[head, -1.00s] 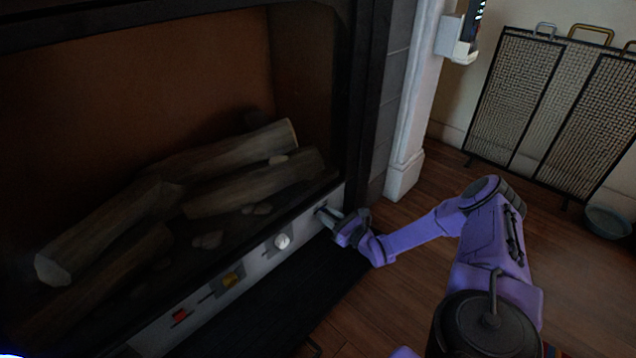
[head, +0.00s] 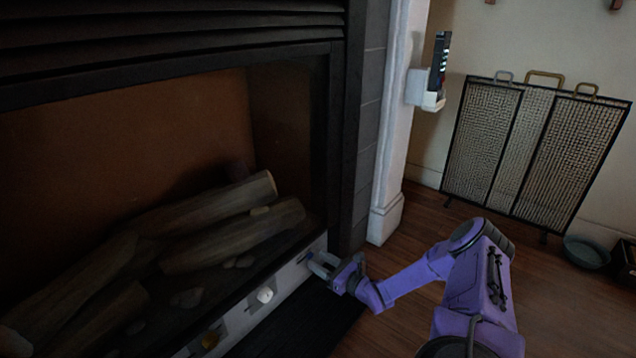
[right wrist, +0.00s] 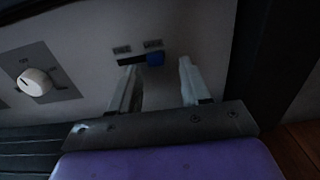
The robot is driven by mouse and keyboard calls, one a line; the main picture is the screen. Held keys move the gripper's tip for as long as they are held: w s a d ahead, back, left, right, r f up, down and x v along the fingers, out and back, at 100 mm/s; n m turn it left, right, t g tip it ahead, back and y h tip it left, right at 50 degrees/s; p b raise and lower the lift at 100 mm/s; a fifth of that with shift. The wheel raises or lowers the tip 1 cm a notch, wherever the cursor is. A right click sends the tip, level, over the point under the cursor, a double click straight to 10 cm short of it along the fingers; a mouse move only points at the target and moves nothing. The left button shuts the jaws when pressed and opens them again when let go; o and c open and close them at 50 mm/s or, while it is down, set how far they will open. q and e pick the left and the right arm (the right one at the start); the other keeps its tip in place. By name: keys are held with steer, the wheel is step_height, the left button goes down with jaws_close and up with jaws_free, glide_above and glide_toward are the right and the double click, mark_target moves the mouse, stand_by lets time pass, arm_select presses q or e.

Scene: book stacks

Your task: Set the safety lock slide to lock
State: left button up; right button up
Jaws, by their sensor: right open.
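The safety lock slide is a small blue knob (right wrist: 155,59) in a dark horizontal slot (right wrist: 130,60) on the pale control panel, seen in the right wrist view. The knob sits at the slot's right end, under the right one of two small labels too blurred to read surely. My right gripper (right wrist: 158,70) is open, its two fingers pointing at the panel on either side of the knob; I cannot tell whether they touch it. In the head view the right gripper (head: 319,264) is at the right end of the panel and largely hides the slide. My left gripper is not in view.
A white round knob (head: 265,295) and a yellowish control (head: 210,340) are left of the slide on the panel. Logs (head: 215,205) lie in the fireplace above. A mesh screen (head: 530,150) stands by the right wall. A remote (head: 440,60) hangs in a wall holder.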

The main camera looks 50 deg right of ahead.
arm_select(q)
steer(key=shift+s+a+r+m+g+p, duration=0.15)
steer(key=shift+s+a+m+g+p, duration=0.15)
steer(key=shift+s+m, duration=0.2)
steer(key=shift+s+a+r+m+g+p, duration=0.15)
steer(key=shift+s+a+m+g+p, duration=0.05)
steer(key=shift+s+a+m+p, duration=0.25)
arm_select(e)
steer(key=s, duration=0.8)
steer(key=shift+s, duration=0.4)
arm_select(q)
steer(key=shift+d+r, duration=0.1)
arm_select(e)
steer(key=shift+r, duration=0.1)
